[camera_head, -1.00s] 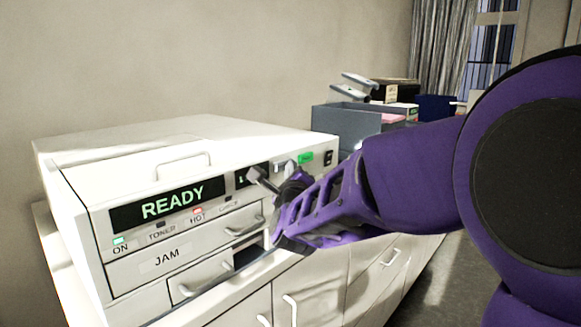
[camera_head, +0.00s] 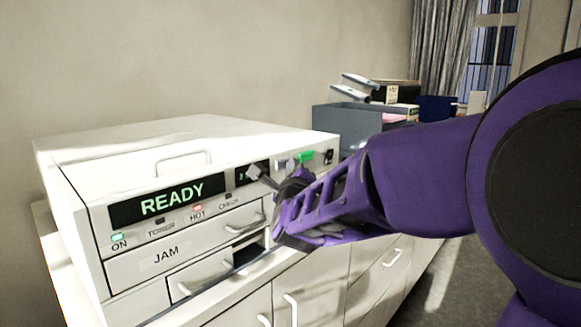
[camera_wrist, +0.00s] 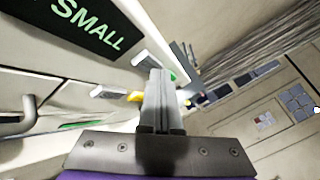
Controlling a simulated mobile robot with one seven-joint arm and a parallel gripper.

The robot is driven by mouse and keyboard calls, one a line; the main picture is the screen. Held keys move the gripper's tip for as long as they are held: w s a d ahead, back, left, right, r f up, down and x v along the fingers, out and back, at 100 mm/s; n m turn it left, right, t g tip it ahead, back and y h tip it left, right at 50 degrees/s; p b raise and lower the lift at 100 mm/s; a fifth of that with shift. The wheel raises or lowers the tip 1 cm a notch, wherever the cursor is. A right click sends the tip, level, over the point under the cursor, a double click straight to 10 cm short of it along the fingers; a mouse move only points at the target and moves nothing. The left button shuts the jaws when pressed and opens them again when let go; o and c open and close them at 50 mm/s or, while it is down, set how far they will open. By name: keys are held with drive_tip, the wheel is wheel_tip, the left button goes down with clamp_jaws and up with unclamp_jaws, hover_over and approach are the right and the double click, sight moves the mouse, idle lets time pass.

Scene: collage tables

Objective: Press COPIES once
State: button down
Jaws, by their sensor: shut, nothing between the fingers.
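The white copier (camera_head: 75,163) stands on a cabinet at the left, its display reading READY. Its front has a row of small keys at the right: a pale key (camera_head: 281,166) and a green key (camera_head: 306,157). I cannot read which key is COPIES. My gripper (camera_head: 258,174) is shut and empty in front of the panel, its tip over the small second display. In the wrist view the closed fingers (camera_wrist: 157,80) overlap the row of keys, with a pale key (camera_wrist: 108,92) and a yellow key (camera_wrist: 135,96) to their left. I cannot tell whether they touch a key.
A black switch (camera_head: 328,157) is at the panel's right end. Drawer handles (camera_head: 246,226) project from the copier's front below. A grey tray (camera_head: 345,121) and a dark box (camera_head: 396,90) stand behind my arm on the right.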

drive_tip(key=shift+s+d, duration=0.3)
drive_tip(key=shift+d, duration=0.1)
drive_tip(key=shift+b, duration=0.35)
drive_tip(key=s+d+b, duration=0.1)
drive_tip(key=d+b, duration=0.1)
drive_tip(key=s+d+b, duration=0.1)
drive_tip(key=s+d, duration=0.1)
drive_tip(key=shift+s+r+b, duration=0.15)
drive_tip(key=shift+b, duration=0.2)
drive_tip(key=shift+a, duration=0.1)
drive_tip(key=w+a+p, duration=0.1)
drive_tip(key=p, duration=0.5)
drive_tip(key=shift+w+a+r, duration=0.15)
drive_tip(key=shift+w, duration=0.05)
